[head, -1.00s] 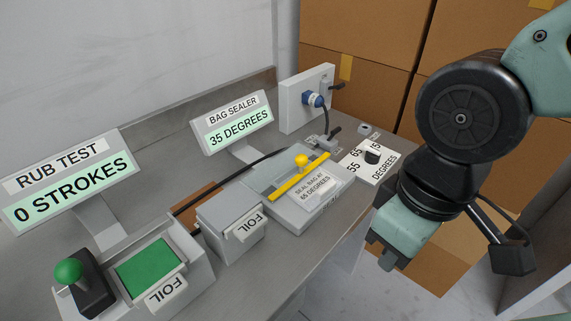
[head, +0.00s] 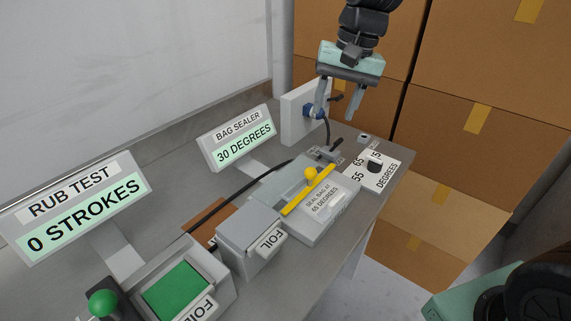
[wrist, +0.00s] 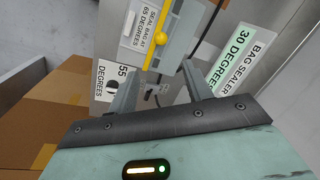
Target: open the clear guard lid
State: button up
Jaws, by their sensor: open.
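I cannot make out the clear guard lid for certain. A small grey fitting (head: 325,154) with a dark lever (head: 335,145) sits at the back end of the bag sealer (head: 325,218); any clear cover there is too faint to tell. My gripper (head: 335,117) is open and empty, pointing down above the back of the bench. In the wrist view, the fitting (wrist: 152,90) shows between and below the spread fingers (wrist: 159,66), apart from them. The sealer has a yellow bar (head: 306,191) with a yellow knob (head: 311,174).
A white panel (head: 293,124) with a blue plug (head: 309,111) stands behind the fitting. A degrees dial (head: 375,164) lies to its right. The bag sealer display (head: 243,142) reads 30 degrees. Foil boxes (head: 249,239) stand in front; cardboard boxes (head: 462,75) stack behind.

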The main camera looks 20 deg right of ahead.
aim_at(312, 168)
jog(key=a+f, duration=0.1)
jog(key=f, duration=0.4)
jog(key=w+a+f, duration=0.1)
jog(key=f, duration=0.5)
jog(key=a+f+p, duration=0.1)
jog(key=f, duration=0.5)
jog(key=shift+w, duration=0.25)
jog(key=shift+r, duration=0.1)
grip_shut()
jog(key=shift+a+r, duration=0.1)
